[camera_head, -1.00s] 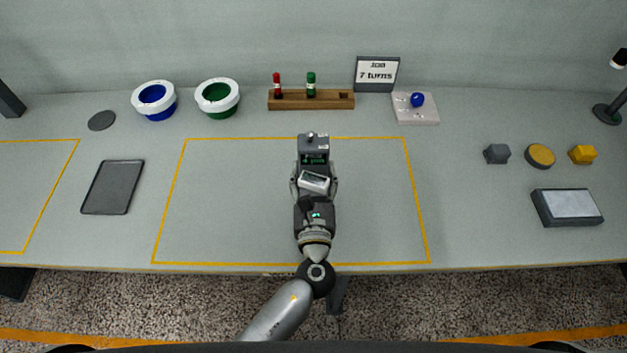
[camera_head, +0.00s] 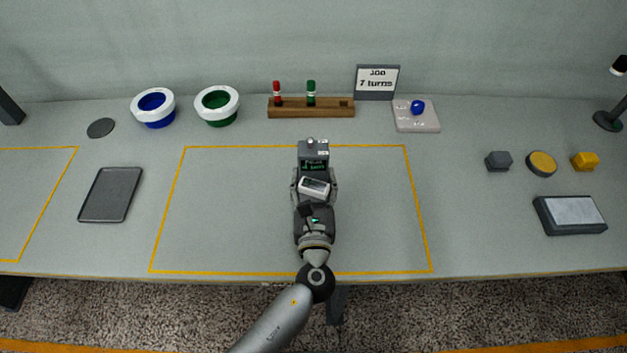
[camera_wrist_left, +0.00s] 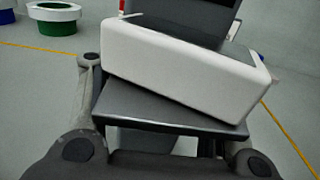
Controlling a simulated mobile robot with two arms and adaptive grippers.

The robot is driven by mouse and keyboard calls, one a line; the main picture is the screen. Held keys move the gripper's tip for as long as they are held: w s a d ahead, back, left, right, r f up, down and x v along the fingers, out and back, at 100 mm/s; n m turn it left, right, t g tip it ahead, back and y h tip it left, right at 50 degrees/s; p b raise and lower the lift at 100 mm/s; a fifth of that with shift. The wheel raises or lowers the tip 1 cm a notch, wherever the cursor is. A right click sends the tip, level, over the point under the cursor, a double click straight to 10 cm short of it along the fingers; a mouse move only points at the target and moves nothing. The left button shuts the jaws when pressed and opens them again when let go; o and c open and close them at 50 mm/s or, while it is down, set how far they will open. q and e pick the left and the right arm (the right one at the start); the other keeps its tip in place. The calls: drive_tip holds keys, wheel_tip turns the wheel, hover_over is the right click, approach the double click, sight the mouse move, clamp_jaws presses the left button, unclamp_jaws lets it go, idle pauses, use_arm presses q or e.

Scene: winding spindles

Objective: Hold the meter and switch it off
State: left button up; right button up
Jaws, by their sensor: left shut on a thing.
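A small white-cased meter (camera_head: 314,187) with a grey screen sits tilted between the fingers of my left gripper (camera_head: 314,190). My left gripper is shut on it, one finger at each side. In the left wrist view the meter (camera_wrist_left: 185,72) shows as a white block above a dark flat plate, and its screen face is mostly turned away. Right behind it stands a dark grey unit (camera_head: 313,164) with green text on its display and a small round knob on top. I cannot tell whether the meter's screen is lit. My right gripper is not in view.
Blue (camera_head: 154,107) and green (camera_head: 217,105) ringed cups, a wooden rack (camera_head: 311,107) and a "7 turns" sign (camera_head: 377,82) stand along the back. A dark tray (camera_head: 110,195) lies left; a grey box (camera_head: 570,215) lies right. The outlined area beside my gripper is clear.

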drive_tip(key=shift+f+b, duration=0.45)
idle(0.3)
